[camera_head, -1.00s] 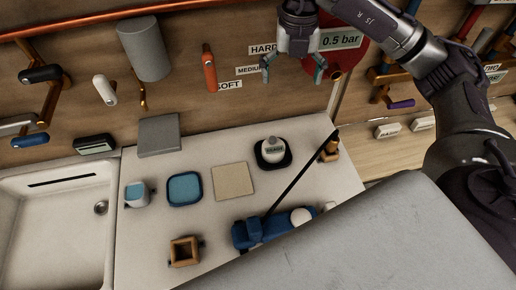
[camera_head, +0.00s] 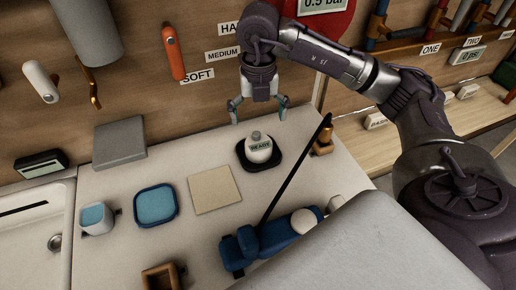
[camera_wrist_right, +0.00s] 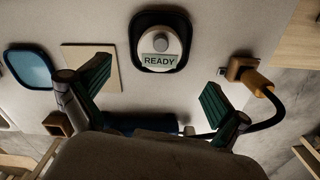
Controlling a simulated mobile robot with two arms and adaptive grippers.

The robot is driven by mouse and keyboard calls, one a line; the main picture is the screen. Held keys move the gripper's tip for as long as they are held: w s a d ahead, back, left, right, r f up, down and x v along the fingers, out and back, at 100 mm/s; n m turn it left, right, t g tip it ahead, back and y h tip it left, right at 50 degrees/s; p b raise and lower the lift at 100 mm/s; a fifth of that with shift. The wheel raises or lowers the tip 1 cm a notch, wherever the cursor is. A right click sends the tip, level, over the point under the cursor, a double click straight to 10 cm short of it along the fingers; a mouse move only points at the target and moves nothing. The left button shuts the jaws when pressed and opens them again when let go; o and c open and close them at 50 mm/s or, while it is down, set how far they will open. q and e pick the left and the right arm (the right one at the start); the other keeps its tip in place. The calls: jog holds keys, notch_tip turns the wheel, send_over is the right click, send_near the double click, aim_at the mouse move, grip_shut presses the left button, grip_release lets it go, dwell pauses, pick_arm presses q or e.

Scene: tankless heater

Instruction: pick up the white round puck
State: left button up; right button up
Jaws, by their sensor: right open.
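A white round puck-like piece (camera_head: 259,153) with a grey knob on top and a green "READY" label sits in a dark square tray (camera_head: 243,163) on the counter. In the right wrist view the white round piece (camera_wrist_right: 160,44) is at upper middle, beyond the fingers, inside its dark tray (camera_wrist_right: 138,25). My right gripper (camera_head: 258,112) is open and empty, pointing down above and behind the white piece, apart from it. Its two green-padded fingers (camera_wrist_right: 156,92) are spread wide in the wrist view. My left gripper is not in view.
A beige square pad (camera_head: 214,190), blue tray (camera_head: 156,205) and white-blue cup (camera_head: 96,218) stand to the left. The labelled board rises behind the counter.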

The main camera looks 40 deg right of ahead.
aim_at(258, 141)
notch_tip(258, 141, down, 4)
jog(key=shift+f, duration=0.2)
notch_tip(258, 141, down, 4)
jog(key=shift+w+d+f+p, duration=0.1)
jog(key=shift+w+p, duration=0.05)
jog(key=shift+p, duration=0.6)
jog(key=shift+f, duration=0.5)
jog(key=c, duration=1.3)
jog(key=shift+r+b, duration=0.6)
jog(key=shift+r, duration=4.45)
